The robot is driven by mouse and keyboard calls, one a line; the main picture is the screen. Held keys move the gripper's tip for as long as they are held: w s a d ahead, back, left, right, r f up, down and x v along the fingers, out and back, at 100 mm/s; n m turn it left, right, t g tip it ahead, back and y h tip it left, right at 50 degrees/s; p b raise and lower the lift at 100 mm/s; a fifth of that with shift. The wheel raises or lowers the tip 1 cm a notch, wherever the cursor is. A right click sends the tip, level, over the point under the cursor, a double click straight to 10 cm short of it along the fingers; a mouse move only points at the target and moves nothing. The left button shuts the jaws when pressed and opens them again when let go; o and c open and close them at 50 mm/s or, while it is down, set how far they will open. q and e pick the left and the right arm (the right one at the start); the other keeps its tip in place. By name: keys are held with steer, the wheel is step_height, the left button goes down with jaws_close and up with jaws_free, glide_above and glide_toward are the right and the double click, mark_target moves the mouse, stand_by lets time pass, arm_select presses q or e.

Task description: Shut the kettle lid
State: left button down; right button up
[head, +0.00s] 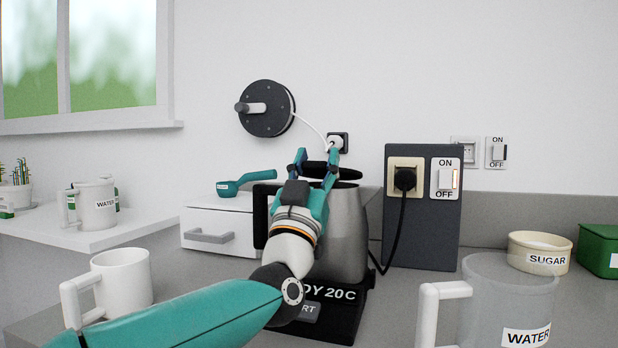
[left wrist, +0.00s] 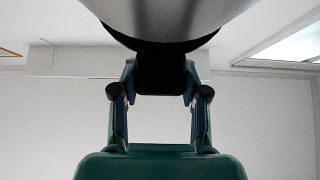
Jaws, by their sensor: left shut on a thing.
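The steel kettle (head: 343,235) stands on its black base (head: 345,318) on the counter, with its black handle (head: 260,215) at the left. My left gripper (head: 316,162) is at the top of the kettle, its fingers either side of the black lid (head: 345,173). In the left wrist view, the fingers (left wrist: 159,90) flank a black block (left wrist: 160,76) joined to the dark rim below the steel body, upside down in that picture. The gripper hides much of the lid, so I cannot tell how far it is tilted. My right gripper is not in view.
A white mug (head: 123,280) stands front left, and a clear water jug (head: 508,300) front right. A grey panel (head: 425,230) with a plug and switch stands right of the kettle. A white drawer box (head: 218,225) with a teal scoop is behind left. A sugar bowl (head: 540,252) is at right.

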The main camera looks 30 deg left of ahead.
arm_select(q)
steer(key=shift+d+f+h+b, duration=0.15)
steer(key=shift+f+h+b, duration=0.15)
steer(key=shift+f+b, duration=0.95)
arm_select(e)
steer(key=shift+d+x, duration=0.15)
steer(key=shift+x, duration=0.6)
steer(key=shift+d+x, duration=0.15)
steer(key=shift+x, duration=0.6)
arm_select(q)
steer(key=shift+f, duration=0.25)
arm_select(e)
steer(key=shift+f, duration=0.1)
arm_select(q)
steer(key=c, duration=0.6)
jaws_free()
steer(key=shift+w, duration=0.1)
steer(key=shift+o, duration=0.2)
steer(key=shift+r, duration=0.2)
steer(key=shift+s, duration=0.2)
steer(key=shift+s+f, duration=0.3)
steer(key=shift+f, duration=0.05)
steer(key=s+d, duration=0.2)
steer(key=s, duration=1)
steer(key=shift+f, duration=0.15)
